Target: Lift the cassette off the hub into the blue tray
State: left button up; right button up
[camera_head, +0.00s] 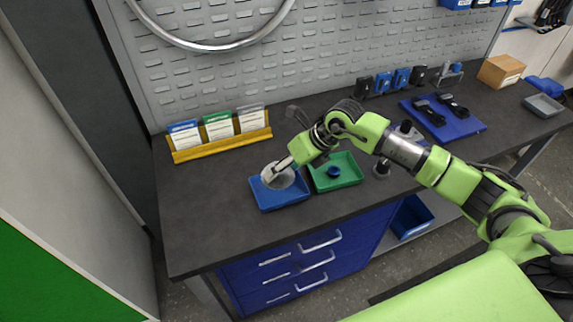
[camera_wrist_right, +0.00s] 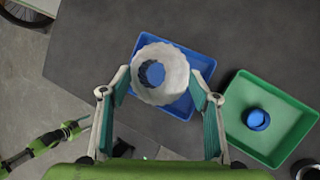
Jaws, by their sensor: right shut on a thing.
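The pale, round, toothed cassette (camera_head: 279,177) is at the blue tray (camera_head: 285,200), over its rear part. In the right wrist view the cassette (camera_wrist_right: 172,92) sits between the fingertips, with the blue tray (camera_wrist_right: 203,66) behind it and blue showing at its centre. My right gripper (camera_head: 276,172) is shut on the cassette. Whether the cassette touches the tray floor I cannot tell. A grey round stand (camera_head: 381,170), perhaps the hub's, is partly hidden by my right arm. A green arm, seemingly my left, shows small at the lower left of the wrist view; its gripper (camera_wrist_right: 82,122) is unclear.
A green tray (camera_head: 350,180) holding a blue round part (camera_head: 333,172) stands right of the blue tray. A yellow card rack (camera_head: 222,145) is behind left. A blue mat (camera_head: 465,124) with dark tools lies farther right. The bench's front left is clear.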

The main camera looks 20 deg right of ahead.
aim_at(285, 192)
jog(key=shift+w+d+f+b, duration=0.15)
jog(key=shift+f+b, duration=0.15)
jog(key=shift+f, duration=0.25)
jog(key=shift+f+b, duration=1.05)
jog(key=shift+f, duration=0.55)
jog(key=shift+f+b, duration=0.5)
jog(key=shift+f, duration=0.1)
jog(key=shift+s+f+b, duration=0.2)
jog(key=shift+f+b, duration=0.05)
jog(key=shift+b, duration=0.1)
jog(key=o, duration=1.4)
jog(key=shift+f, duration=0.1)
